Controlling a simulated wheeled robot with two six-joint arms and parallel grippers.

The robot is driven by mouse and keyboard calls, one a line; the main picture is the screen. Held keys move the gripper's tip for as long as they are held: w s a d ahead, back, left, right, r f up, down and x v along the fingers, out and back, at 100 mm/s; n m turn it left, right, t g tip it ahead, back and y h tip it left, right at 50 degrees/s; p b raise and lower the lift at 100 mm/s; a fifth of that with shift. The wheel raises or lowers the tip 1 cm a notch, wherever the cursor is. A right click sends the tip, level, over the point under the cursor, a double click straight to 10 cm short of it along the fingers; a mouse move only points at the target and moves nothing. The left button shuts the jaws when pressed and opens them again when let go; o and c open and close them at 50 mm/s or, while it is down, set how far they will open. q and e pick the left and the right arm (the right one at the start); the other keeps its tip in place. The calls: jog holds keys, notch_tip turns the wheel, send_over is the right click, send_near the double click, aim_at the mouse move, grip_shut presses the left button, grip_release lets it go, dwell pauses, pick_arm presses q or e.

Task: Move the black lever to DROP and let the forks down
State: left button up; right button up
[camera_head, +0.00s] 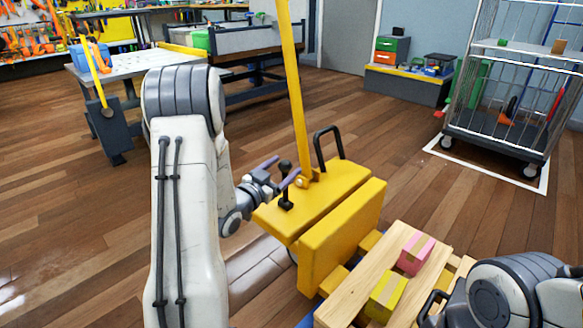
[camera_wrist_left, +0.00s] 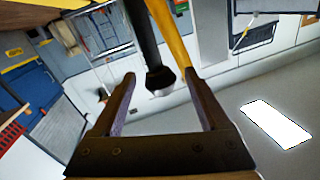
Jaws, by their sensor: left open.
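The yellow pallet truck body (camera_head: 340,222) stands at the centre of the head view, with a yellow pole rising from it. The short black lever (camera_head: 285,190) stands up from its top at the left, with a round knob. My left gripper (camera_head: 283,171) is open at the lever's knob, one finger on either side. In the left wrist view the black lever (camera_wrist_left: 146,45) reaches between the open fingers (camera_wrist_left: 160,95), with clear gaps on both sides. I cannot read any DROP marking. The forks are mostly hidden under the wooden pallet (camera_head: 362,285).
A black loop handle (camera_head: 327,148) rises behind the lever, close to the yellow pole (camera_head: 296,90). A pink block (camera_head: 415,253) and a yellow-green block (camera_head: 386,294) lie on the pallet. A wire cage trolley (camera_head: 500,130) stands at the back right. The wooden floor between is clear.

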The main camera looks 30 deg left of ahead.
pick_arm(q)
jog(key=shift+w+d+b, duration=0.15)
jog(key=shift+w+b, duration=0.45)
jog(key=shift+w, duration=1.55)
grip_shut()
